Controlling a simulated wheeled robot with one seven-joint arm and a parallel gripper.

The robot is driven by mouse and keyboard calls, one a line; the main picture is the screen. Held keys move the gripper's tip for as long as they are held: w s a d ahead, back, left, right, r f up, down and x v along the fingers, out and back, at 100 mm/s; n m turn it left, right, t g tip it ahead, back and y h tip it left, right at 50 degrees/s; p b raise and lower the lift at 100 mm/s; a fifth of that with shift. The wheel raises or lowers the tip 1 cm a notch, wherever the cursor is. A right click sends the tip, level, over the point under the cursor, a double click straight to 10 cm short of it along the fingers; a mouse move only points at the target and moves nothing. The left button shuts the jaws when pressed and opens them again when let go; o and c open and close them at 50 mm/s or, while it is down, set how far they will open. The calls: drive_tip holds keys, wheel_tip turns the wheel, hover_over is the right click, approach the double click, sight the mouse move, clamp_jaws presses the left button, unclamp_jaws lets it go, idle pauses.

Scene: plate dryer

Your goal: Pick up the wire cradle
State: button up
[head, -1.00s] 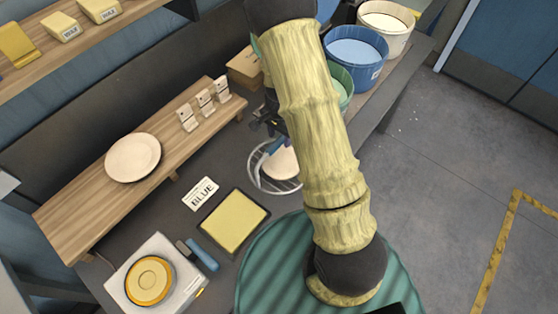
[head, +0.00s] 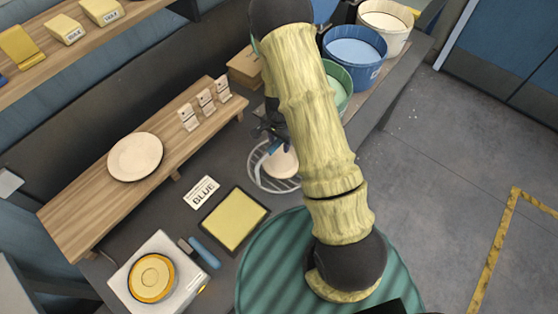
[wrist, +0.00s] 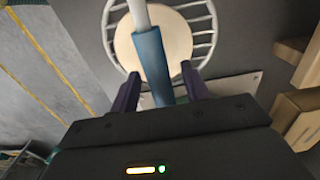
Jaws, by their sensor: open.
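The wire cradle (head: 257,175) stands on the dark bench, partly hidden by my arm in the head view. It has pale wire bars, a round cream disc (head: 284,163) and a raised handle. In the wrist view the cradle's bars (wrist: 205,22) ring the disc (wrist: 182,42), and the blue grip of the handle (wrist: 152,60) rises toward me. My gripper (wrist: 160,88) is open, with one dark finger on each side of the blue grip. I see no clear contact with it. In the head view my gripper (head: 268,132) is mostly behind my arm, just over the cradle.
A wooden shelf (head: 85,213) holds a plate (head: 135,157) and small tags. Blue (head: 355,50) and cream (head: 387,22) buckets stand behind my arm. A green ribbed round surface (head: 265,270) is in front.

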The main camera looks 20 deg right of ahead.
drive_tip(key=shift+f, duration=0.25)
idle(0.4)
clamp_jaws()
drive_tip(key=shift+r, duration=0.1)
wheel_tip(320, 180, up, 10)
drive_tip(key=b, duration=0.2)
drive_tip(key=shift+r+b, duration=0.2)
drive_tip(key=shift+b, duration=0.15)
idle(0.7)
